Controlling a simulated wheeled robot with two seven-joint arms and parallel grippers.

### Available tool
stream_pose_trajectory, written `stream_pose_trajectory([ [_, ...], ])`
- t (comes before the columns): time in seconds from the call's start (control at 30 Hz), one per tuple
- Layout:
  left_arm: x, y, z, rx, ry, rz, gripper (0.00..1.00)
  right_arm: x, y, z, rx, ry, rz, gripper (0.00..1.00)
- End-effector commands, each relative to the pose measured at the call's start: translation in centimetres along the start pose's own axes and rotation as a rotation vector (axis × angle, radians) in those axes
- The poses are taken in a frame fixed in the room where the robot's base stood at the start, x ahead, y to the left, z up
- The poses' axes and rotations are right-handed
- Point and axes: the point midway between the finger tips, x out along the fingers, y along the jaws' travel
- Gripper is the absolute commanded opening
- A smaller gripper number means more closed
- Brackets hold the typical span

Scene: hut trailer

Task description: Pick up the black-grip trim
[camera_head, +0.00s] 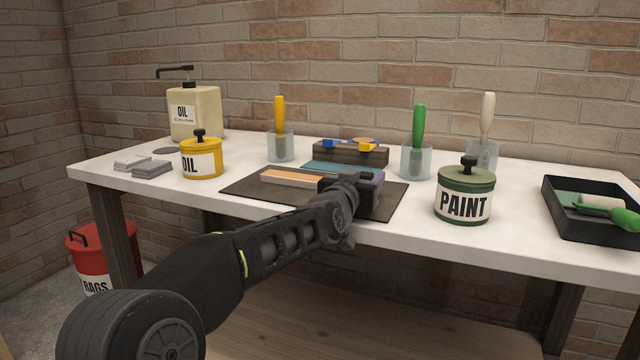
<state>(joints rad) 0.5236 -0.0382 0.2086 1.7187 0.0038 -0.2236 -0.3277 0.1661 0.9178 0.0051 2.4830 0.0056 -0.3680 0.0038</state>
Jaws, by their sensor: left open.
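I cannot make out a black-grip trim for certain; my left gripper and wrist hide part of the dark mat (245,187). My left gripper (366,188) is over the right half of this mat, its arm reaching in from the lower left. It is open, but its fingertips are hard to tell apart from the dark shapes around them. Brushes stand upright in clear jars: one with a yellow handle (280,112), one with a green handle (418,125) and one with a cream handle (487,115). My right gripper is out of view.
On the mat lies an orange-topped block (292,178). Behind is a dark wooden rack (350,153) with blue-and-yellow pieces. A yellow oil tin (202,160) stands left, a green paint tin (465,190) and black roller tray (580,225) right. The white bench's front edge (520,252) is partly clear.

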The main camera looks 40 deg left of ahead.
Motion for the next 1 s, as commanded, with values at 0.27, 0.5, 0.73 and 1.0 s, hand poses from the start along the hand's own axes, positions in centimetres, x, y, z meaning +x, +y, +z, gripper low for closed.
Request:
stream_pose_trajectory([
  [0.27, -0.02, -0.01, 0.01, 0.0, 0.0, 0.0, 0.53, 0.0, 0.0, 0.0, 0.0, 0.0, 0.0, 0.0],
  [0.5, -0.03, -0.01, 0.0, 0.0, 0.0, 0.0, 0.39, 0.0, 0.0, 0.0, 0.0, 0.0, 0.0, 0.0],
  [0.73, -0.03, -0.01, 0.0, 0.0, 0.0, 0.0, 0.2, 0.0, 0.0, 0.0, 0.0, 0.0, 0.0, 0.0],
  [1.0, -0.03, -0.01, 0.01, 0.0, 0.0, 0.0, 0.0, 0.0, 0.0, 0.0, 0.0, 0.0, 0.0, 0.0],
])
